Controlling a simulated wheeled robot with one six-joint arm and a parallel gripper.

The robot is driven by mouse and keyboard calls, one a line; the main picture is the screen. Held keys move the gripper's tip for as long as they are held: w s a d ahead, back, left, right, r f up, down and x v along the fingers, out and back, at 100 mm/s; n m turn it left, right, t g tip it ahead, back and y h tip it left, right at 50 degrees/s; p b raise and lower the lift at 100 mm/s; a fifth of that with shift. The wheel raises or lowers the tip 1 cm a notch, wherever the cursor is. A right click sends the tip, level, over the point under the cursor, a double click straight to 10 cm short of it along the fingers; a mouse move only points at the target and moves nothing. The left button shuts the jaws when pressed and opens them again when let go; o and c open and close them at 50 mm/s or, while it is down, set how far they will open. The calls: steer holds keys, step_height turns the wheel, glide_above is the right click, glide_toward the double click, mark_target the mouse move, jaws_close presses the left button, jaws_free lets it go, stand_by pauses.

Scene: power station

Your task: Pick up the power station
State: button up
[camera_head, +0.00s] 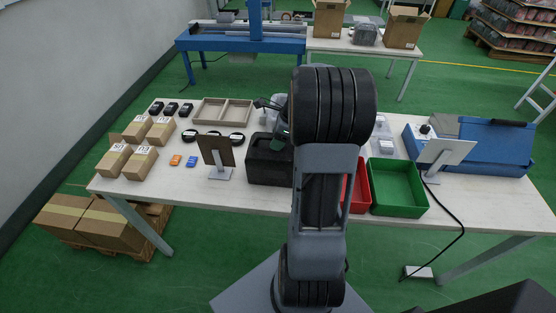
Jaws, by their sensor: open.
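A black box-shaped unit (266,167), which looks like the power station, stands upright on the white table, left of my arm. My arm covers its right side. My gripper (262,104) shows as small dark fingers beyond the unit, pointing left above the back half of the table. It looks open and holds nothing that I can see. It appears apart from the black unit. My arm hides much of the wrist.
A tablet on a stand (218,152) is left of the unit. A red bin (358,187) and green bin (398,185) are to the right. Cardboard boxes (127,160) and a divided tray (222,112) occupy the left. A blue machine (490,145) stands far right.

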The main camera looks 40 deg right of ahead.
steer(key=shift+f, duration=0.1)
steer(key=shift+c, duration=0.2)
jaws_close()
stand_by(0.5)
stand_by(0.7)
steer(key=shift+w, duration=0.15)
